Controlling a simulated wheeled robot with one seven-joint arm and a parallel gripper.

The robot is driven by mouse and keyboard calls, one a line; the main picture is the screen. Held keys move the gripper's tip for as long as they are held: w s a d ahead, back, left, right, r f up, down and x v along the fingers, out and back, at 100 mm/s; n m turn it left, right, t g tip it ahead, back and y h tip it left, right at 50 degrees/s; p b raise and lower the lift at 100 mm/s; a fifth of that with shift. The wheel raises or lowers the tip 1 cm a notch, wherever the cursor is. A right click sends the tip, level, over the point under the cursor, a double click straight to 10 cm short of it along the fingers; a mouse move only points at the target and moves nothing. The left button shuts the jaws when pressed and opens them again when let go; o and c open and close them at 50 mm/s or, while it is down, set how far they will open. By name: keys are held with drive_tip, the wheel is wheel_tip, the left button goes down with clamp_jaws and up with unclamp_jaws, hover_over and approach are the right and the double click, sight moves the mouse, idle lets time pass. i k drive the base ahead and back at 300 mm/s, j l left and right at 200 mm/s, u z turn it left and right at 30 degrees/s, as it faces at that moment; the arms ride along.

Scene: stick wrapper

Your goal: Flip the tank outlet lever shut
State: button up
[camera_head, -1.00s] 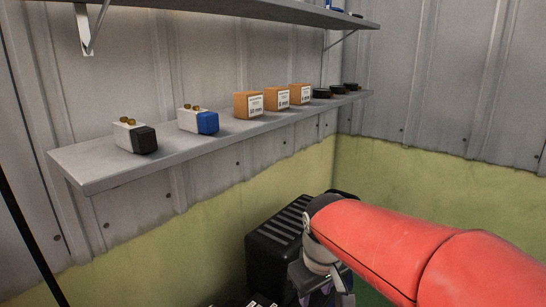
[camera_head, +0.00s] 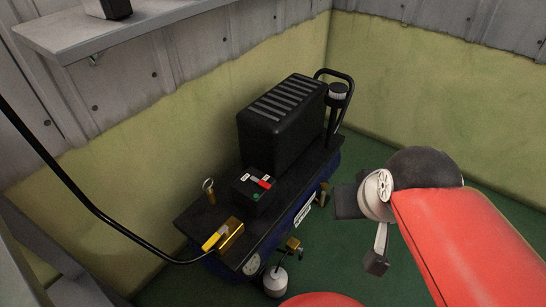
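The compressor's blue tank (camera_head: 290,222) stands on the floor along the wall under a black deck. At the deck's near left end is a brass outlet valve (camera_head: 233,238) with a yellow lever (camera_head: 214,239). The lever points toward the lower left, where a black hose runs in close by; whether it lies along the outlet, I cannot tell. My gripper (camera_head: 364,232) hangs at the end of my red arm, right of the tank and apart from the valve. Its fingers are seen edge-on and partly hidden by my wrist, so their opening is unclear.
A black ribbed motor cover (camera_head: 283,120) and a switch box with a red switch (camera_head: 262,183) stand on the deck. A ring-topped brass fitting (camera_head: 209,190) rises near the valve. A black hose (camera_head: 98,212) crosses the left. Green floor (camera_head: 330,262) is clear right of the tank.

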sight(216, 237)
drive_tip(key=u, duration=1.3)
drive_tip(key=k+j, duration=0.1)
drive_tip(key=k+j+u, duration=0.2)
drive_tip(key=k+u, duration=0.15)
